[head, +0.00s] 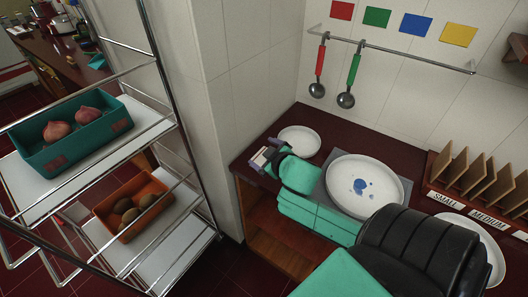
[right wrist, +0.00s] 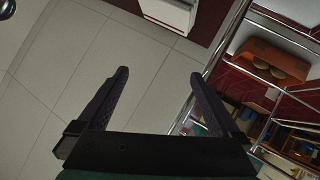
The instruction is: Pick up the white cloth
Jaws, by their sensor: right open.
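I cannot make out a white cloth for certain in either view. My right gripper (head: 263,154) is open at the left end of the dark red counter, in front of a small white plate (head: 299,140). In the right wrist view its two dark fingers (right wrist: 158,95) are spread wide with nothing between them. A large white plate (head: 348,172) with blue stains lies on a grey mat (head: 403,190), to the right of the gripper. My teal and black right arm hides part of the counter. My left gripper is not in view.
A wire rack with white shelves stands at the left. It holds a teal bin (head: 75,148) of onions and an orange bin (head: 108,222) of brown produce. A red ladle and a green ladle hang from a wall rail (head: 400,53). A slotted wooden rack (head: 470,180) stands at the right.

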